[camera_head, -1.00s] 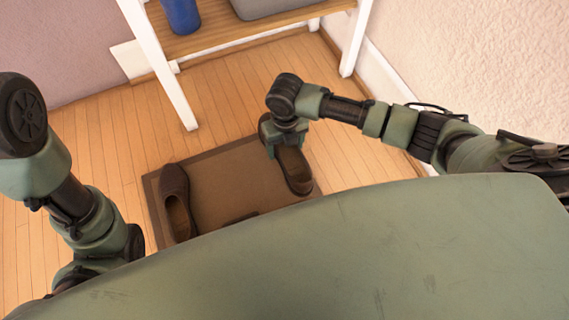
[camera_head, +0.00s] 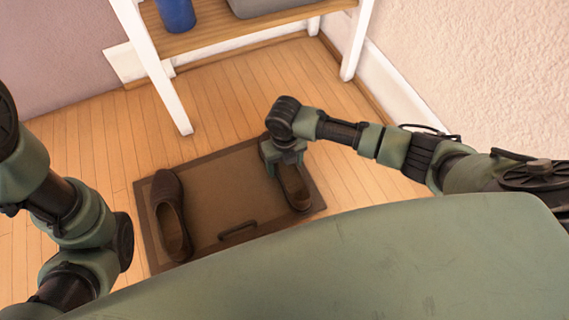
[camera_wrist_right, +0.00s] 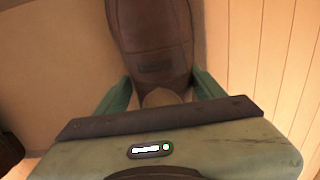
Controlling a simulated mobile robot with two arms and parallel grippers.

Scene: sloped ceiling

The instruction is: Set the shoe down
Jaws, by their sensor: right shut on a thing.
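A brown shoe (camera_head: 295,187) is at the right side of a brown mat or tray (camera_head: 225,185) on the floor. My right gripper (camera_head: 284,160) is shut on its far end and partly hides it. In the right wrist view the shoe (camera_wrist_right: 152,45) runs up between the green fingers of the gripper (camera_wrist_right: 160,95). I cannot tell whether its sole touches the mat. A second brown shoe (camera_head: 170,215) lies at the left side of the mat. My left arm shows at the left, but its gripper is not in view.
A dark handle-like piece (camera_head: 238,232) is near the mat's front edge. A white-legged shelf (camera_head: 235,32) with a blue container (camera_head: 176,14) and a grey box (camera_head: 265,7) stands behind. A wall (camera_head: 480,80) is at the right. Wooden floor (camera_head: 215,105) is clear between shelf and mat.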

